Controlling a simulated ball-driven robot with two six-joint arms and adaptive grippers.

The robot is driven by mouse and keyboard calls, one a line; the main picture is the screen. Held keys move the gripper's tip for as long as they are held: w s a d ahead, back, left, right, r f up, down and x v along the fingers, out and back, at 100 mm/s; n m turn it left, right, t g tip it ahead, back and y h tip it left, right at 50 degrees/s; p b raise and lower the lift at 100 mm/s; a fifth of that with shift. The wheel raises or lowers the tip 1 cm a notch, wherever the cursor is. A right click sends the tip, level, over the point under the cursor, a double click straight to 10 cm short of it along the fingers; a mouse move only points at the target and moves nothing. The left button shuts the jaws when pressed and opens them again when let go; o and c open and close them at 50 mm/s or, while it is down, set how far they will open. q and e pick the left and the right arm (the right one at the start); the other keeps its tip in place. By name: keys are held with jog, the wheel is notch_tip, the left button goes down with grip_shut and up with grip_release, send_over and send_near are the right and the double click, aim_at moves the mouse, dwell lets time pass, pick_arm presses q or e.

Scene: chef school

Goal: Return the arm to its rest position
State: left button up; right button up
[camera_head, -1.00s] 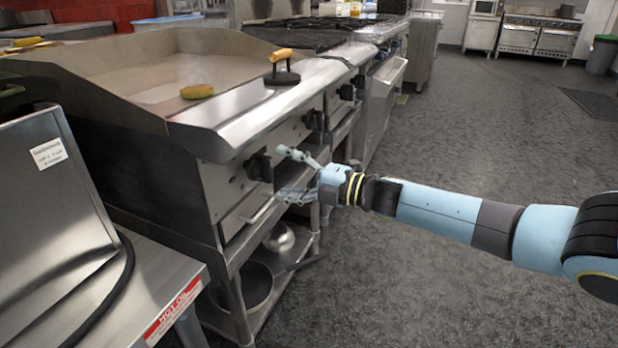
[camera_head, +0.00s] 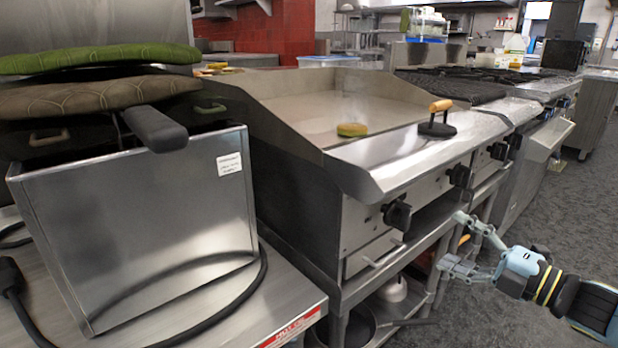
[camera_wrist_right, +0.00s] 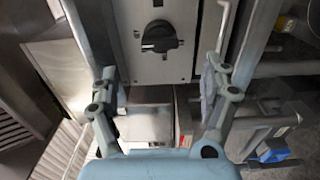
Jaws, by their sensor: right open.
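My right gripper (camera_head: 462,247) is open and empty. It is at the lower right of the head view, in front of the griddle stand and apart from it. In the right wrist view its two fingers (camera_wrist_right: 160,90) stand wide apart, with a black knob (camera_wrist_right: 160,38) on a steel panel beyond them. My right arm comes in from the lower right edge. My left gripper is not in view.
Pans sit on the lower shelf. Floor (camera_head: 560,215) at right is clear.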

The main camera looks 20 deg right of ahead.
jog(key=s+a+f+m+g+h+p, duration=0.1)
jog(key=s+a+f+m+g+h, duration=0.2)
jog(key=s+f+m, duration=0.65)
jog(key=s+f+m+g+h+p, duration=0.1)
jog(key=s+f+m+g+h, duration=0.25)
jog(key=s+f, duration=1.1)
jog(key=s+a+f+m+g, duration=0.3)
jog(key=s+f, duration=0.5)
jog(key=s, duration=0.3)
jog(key=s+a+f+m+g+h, duration=0.1)
jog(key=s+a+f+m+g, duration=0.3)
jog(key=s, duration=0.8)
notch_tip(320, 180, down, 5)
jog(key=m+g, duration=0.2)
jog(key=shift+s+a+g+p, duration=0.15)
jog(key=shift+s+g+p, duration=0.15)
jog(key=shift+g, duration=0.05)
jog(key=shift+r, duration=0.1)
